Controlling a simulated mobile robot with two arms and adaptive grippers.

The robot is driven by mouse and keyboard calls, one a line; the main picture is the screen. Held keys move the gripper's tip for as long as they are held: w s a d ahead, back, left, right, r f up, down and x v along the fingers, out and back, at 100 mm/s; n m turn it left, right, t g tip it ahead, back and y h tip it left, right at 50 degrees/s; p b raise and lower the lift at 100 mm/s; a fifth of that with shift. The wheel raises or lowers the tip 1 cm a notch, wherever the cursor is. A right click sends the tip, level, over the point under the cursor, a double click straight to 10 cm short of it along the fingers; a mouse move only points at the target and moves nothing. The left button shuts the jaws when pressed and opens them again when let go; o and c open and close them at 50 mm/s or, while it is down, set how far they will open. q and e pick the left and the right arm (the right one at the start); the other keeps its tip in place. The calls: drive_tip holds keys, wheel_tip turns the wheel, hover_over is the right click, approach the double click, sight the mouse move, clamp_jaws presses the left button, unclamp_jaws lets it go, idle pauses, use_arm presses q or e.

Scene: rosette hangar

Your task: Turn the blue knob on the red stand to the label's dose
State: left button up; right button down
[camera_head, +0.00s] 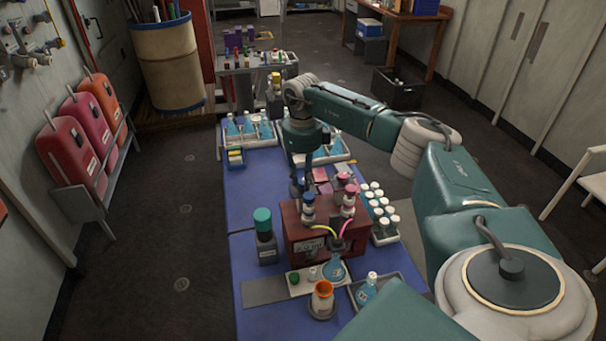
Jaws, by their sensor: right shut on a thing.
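The red stand (300,234) is on the blue table and carries two stacked bottle-like heads. The left head has a blue knob (308,199) on top; the right head has a pink-red knob (350,190). A pale label (308,246) is on the stand's front; its writing is too small to read surely. My right gripper (303,190) reaches down from above and is shut on the blue knob, partly hiding it. A flask with blue liquid (334,269) stands in front, near a pink and a yellow tube. My left gripper is out of view.
A dark bottle with a green cap (264,238) stands left of the stand. White-capped bottles (378,208) fill a tray at right. An orange-topped jar (322,300) and another flask (366,290) are in front. The table's left strip (245,205) is mostly clear.

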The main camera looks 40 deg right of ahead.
sight(302, 181)
drive_tip(key=m, duration=0.4)
drive_tip(key=shift+d+r+m, duration=0.1)
drive_tip(key=shift+r+m, duration=0.05)
drive_tip(key=shift+m, duration=0.25)
drive_tip(key=shift+w+m+p, duration=0.1)
drive_tip(key=shift+m+p, duration=0.5)
drive_tip(key=shift+m, duration=1.6)
drive_tip(key=c, duration=1.5)
unclamp_jaws()
drive_tip(key=shift+o, duration=0.2)
wheel_tip(302, 181, up, 12)
drive_tip(key=shift+a, duration=0.2)
